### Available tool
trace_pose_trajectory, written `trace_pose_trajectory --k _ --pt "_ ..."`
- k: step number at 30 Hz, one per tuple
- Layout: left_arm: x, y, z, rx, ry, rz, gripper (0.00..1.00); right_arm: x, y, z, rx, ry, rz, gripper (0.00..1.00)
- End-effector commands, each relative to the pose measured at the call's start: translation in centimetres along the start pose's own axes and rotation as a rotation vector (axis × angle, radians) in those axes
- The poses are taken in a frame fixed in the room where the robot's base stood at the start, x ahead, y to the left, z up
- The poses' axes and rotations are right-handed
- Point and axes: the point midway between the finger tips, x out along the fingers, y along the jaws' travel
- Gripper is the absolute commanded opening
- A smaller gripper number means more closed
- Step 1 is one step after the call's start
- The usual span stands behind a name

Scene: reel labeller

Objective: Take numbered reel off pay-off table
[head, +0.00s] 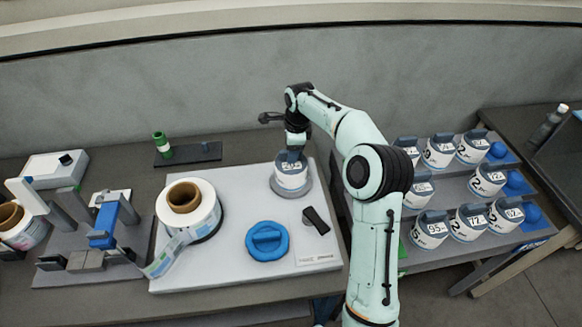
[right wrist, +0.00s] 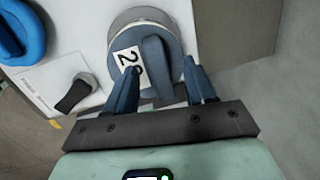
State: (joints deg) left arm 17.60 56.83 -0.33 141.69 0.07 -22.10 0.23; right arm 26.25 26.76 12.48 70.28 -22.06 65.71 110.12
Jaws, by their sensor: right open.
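The numbered reel (head: 291,178) stands on a grey round seat at the back right of the pale pay-off table (head: 235,258). It is white with a blue-grey top and upright grip; in the right wrist view the reel (right wrist: 172,32) shows a label starting with 2, the rest partly covered. My right gripper (head: 291,155) is over the reel from above. In the right wrist view its blue fingers (right wrist: 161,86) are open, one on each side of the grip, with visible gaps. I cannot tell how deep they reach. My left gripper is not in view.
A large label roll (head: 203,210), a blue round knob (head: 267,241) and a black switch (head: 316,220) share the table. A stepped rack (head: 400,218) with several numbered reels stands at right. A green-topped bottle (head: 162,145) stands behind.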

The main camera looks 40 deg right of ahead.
Motion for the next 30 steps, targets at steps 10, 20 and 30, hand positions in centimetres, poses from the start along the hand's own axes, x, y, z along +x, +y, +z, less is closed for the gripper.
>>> trace_pose_trajectory --k 10,20,30 --pt "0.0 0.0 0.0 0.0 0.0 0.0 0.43 0.0 0.0 0.0 0.0 0.0 0.0 0.0" --pt "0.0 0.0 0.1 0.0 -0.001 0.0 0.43 -0.9 -0.2 0.1 -0.001 -0.001 -0.004 0.0" --pt "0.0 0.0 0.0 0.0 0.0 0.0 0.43 -7.5 -1.2 0.8 -0.002 -0.002 -0.01 0.0"
